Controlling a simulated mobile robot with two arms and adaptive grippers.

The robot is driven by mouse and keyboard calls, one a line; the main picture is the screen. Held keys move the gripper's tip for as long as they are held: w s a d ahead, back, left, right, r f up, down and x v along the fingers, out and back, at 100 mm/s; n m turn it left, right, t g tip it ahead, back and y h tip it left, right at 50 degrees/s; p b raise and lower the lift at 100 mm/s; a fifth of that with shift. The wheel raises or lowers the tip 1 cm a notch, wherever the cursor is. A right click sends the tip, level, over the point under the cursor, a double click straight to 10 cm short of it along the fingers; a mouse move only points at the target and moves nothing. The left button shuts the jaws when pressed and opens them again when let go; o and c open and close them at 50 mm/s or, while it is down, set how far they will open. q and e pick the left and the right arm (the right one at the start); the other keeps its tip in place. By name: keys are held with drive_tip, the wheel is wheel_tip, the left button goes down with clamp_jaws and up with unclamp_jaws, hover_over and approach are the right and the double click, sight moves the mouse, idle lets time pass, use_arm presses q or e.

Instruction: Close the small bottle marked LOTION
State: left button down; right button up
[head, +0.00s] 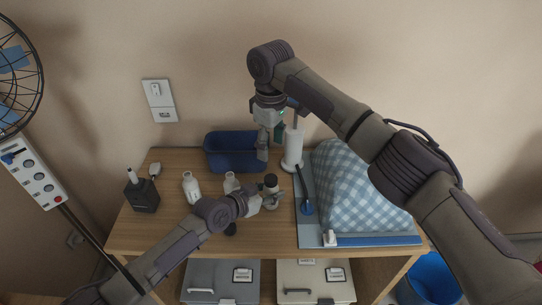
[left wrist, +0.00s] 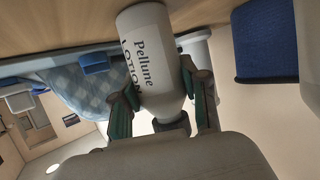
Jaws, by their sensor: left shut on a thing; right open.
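The small white bottle marked LOTION (left wrist: 150,62) is between the two fingers of my left gripper (left wrist: 163,95) in the left wrist view. A dark piece at its narrow end (left wrist: 172,127) shows there; I cannot tell how it is seated. In the head view the bottle's dark top (head: 270,180) shows at my left gripper (head: 272,200), over the table's middle. My right gripper (head: 269,143) is open and empty, above and behind the bottle, near the blue bin and the white upright roll.
The wooden table (head: 165,232) also holds two white bottles (head: 191,188) (head: 231,183), a blue bin (head: 232,155), a white roll (head: 292,147), a plaid cushion (head: 350,190) and a black holder (head: 142,195). A small dark round thing (head: 230,229) lies near my left forearm.

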idle(0.3)
use_arm(q)
drive_tip(key=c, duration=0.5)
unclamp_jaws()
drive_tip(key=v, duration=1.2)
